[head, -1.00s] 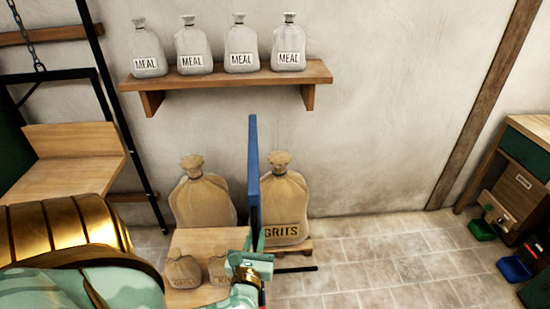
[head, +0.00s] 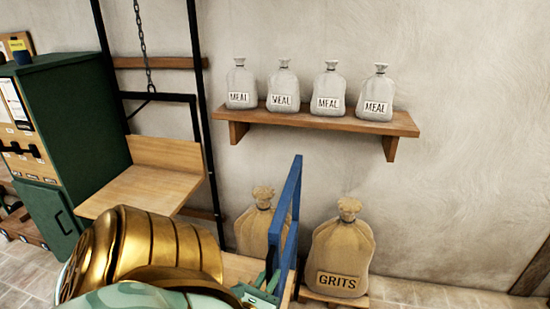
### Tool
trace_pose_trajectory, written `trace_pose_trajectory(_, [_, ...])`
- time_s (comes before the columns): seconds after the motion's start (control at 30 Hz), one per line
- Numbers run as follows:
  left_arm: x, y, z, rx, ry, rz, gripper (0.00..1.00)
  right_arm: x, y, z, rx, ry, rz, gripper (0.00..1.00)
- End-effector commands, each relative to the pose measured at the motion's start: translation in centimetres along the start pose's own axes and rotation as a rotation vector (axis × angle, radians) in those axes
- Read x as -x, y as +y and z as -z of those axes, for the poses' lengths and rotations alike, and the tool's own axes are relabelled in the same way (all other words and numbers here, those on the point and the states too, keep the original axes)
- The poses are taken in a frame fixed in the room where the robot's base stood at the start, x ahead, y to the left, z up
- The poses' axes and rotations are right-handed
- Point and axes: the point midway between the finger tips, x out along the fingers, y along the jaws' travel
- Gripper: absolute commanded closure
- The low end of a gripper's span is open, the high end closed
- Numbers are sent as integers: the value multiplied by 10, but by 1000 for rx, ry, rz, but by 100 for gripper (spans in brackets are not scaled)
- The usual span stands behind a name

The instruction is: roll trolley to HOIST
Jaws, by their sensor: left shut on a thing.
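The trolley shows as a blue upright handle frame (head: 290,215) and a strip of wooden deck (head: 240,267) at the lower middle. My left gripper (head: 262,288) is shut on the trolley's blue handle, low in the picture. My gold and green arm hides most of the deck and whatever lies on it. The hoist, a black frame with a hanging chain (head: 143,45) and a wooden platform (head: 140,190) with a backboard, stands left of the trolley. No HOIST sign is readable. My right gripper is out of view.
A large GRITS sack (head: 340,250) stands on a low pallet right of the trolley; another tan sack (head: 257,222) is partly behind the handle. A wall shelf (head: 310,120) holds several MEAL sacks. A green cabinet (head: 85,125) stands left of the hoist. Floor at lower right looks clear.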

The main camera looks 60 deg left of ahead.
Motion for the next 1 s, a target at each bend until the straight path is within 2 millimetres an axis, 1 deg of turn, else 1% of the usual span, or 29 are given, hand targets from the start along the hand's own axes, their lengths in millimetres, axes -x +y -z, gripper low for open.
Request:
trace_pose_trajectory(0.03, [1, 3, 1, -2, 3, -5, 100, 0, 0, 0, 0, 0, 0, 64])
trace_pose_trajectory(0.37, [1, 4, 1, -3, 3, -8, 100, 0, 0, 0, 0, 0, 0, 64])
trace_pose_trajectory(0.4, [1, 4, 1, -3, 3, -8, 73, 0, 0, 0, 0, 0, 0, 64])
trace_pose_trajectory(0.43, [0, 4, 1, -3, 3, -8, 65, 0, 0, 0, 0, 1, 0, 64])
trace_pose_trajectory(0.77, [3, 3, 1, -2, 2, -5, 65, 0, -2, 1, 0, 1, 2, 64])
trace_pose_trajectory(0.87, [14, 3, 1, -2, 4, -4, 65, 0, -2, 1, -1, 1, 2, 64])
trace_pose_trajectory(0.97, [34, 3, 2, -2, 7, -6, 65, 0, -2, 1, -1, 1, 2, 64])
trace_pose_trajectory(1.0, [44, 3, 2, -1, 6, -7, 65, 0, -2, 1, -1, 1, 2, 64])
